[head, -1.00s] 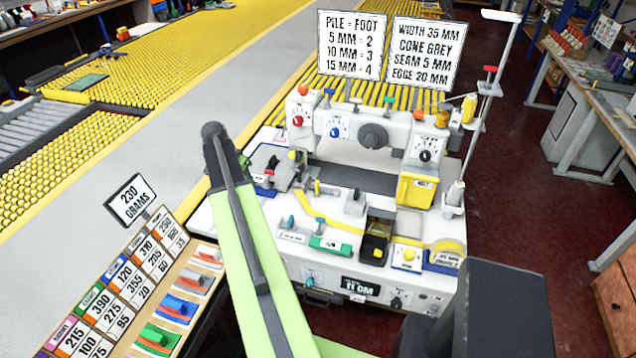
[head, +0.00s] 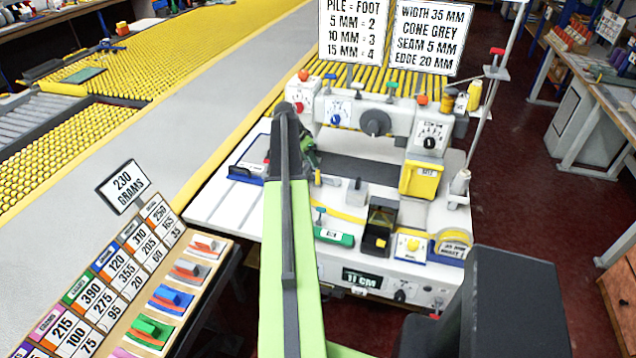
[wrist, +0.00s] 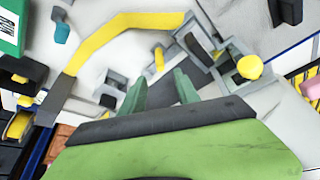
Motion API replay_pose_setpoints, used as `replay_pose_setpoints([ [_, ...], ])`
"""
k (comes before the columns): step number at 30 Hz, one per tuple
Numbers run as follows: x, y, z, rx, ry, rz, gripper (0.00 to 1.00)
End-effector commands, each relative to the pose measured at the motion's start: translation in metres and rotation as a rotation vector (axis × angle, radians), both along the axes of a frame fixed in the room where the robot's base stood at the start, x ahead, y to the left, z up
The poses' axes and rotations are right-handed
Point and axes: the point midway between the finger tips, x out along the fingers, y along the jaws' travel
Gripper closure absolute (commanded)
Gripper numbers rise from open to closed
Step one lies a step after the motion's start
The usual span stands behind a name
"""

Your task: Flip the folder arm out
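A white binding machine (head: 225,205) fills the middle of the head view. My gripper (head: 312,160) is low over the left part of its bed, partly behind my green arm. In the wrist view, its two dark green fingers (wrist: 160,84) are apart, with a grey piece showing between and beyond them. A small yellow post (wrist: 159,59) stands just past the fingertips. A grey bracket (wrist: 200,50) and a yellow knob (wrist: 250,67) lie to the right. A yellow tape strip (wrist: 125,22) curves beyond. I cannot tell for sure which grey part is the folder arm, or whether the fingers touch it.
A green-based part (head: 333,237), a black box (head: 380,228) and a yellow guard (head: 418,180) stand on the machine's right side. A tray of coloured feet (head: 170,298) with number cards is at lower left.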

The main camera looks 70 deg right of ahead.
Motion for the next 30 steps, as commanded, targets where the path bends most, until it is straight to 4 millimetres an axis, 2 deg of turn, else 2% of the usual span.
replay_pose_setpoints([
  [1, -0.002, -0.005, -0.022, 0.0, 0.0, -0.001, 0.62],
  [9, -0.014, -0.024, -0.075, 0.0, 0.0, 0.0, 0.62],
  [12, -0.017, -0.03, -0.09, -0.001, 0.0, -0.001, 0.62],
  [16, -0.02, -0.034, -0.097, -0.001, 0.0, -0.001, 0.62],
  [23, -0.021, -0.034, -0.094, 0.0, 0.0, -0.001, 0.62],
  [30, -0.021, -0.034, -0.094, 0.0, 0.0, -0.001, 0.91],
])
